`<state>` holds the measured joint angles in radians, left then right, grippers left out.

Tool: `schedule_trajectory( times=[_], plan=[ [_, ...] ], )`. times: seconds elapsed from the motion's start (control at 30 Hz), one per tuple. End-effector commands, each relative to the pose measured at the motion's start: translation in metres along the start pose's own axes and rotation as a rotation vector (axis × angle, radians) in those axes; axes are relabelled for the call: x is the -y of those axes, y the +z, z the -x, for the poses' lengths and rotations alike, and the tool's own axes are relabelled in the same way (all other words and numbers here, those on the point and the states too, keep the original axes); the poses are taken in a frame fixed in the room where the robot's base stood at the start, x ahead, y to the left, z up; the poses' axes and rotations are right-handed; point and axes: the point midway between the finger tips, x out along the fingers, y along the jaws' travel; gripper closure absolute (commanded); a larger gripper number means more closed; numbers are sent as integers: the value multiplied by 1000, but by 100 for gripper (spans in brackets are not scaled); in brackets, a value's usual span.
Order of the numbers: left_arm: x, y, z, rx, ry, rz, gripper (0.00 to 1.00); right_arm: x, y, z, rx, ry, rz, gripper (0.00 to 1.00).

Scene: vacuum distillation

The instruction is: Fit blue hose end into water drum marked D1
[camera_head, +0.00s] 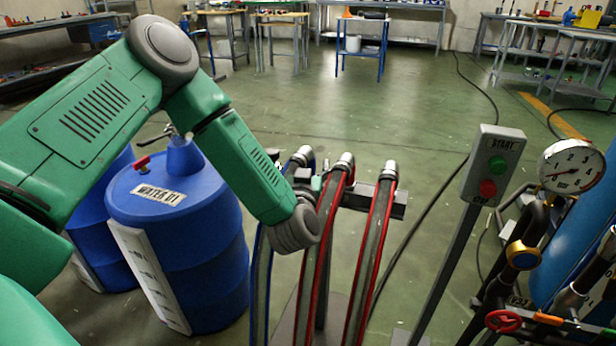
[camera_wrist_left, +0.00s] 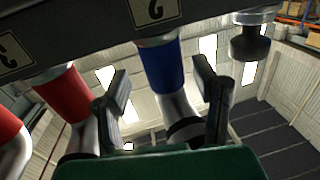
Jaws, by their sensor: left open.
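The blue drum (camera_head: 205,265) labelled WATER D1 stands left of centre, with a blue raised neck (camera_head: 184,158) and a red-handled valve on top. The blue-edged hose (camera_head: 262,285) hangs leftmost on the hose rack, its metal end (camera_head: 303,156) at the top. My left gripper (camera_head: 308,182) is at the rack by this hose, partly hidden behind my wrist. In the left wrist view, the hose's blue band (camera_wrist_left: 163,66) and metal end lie between the two open fingers (camera_wrist_left: 166,98). Gaps show beside the hose. My right gripper is out of view.
Two red-edged hoses (camera_head: 325,225) hang close on the right of the blue one. A START button post (camera_head: 492,165) and a pressure gauge (camera_head: 571,166) with piping stand further right. Another blue drum (camera_head: 95,235) is behind D1. Open floor lies beyond.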

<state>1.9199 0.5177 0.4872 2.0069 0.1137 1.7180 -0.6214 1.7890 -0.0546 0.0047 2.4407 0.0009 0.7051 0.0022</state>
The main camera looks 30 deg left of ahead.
Motion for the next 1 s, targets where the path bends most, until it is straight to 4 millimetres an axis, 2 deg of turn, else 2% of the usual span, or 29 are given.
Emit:
schedule_trajectory(
  times=[0.17,0.3,0.33,0.63,0.73,0.83,1.0],
  plan=[
    [3,1,-2,2,-1,4,45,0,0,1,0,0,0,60],
    [4,2,-2,3,-1,5,95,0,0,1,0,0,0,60],
    [4,2,-2,3,-1,5,100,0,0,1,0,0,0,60],
    [3,2,-2,4,-3,1,100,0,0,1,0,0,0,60],
    [3,-4,-1,3,-2,2,100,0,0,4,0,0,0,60],
    [3,-20,-2,1,-1,4,100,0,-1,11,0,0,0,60],
    [3,-57,-2,-2,-1,5,100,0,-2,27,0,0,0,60]
  ],
)
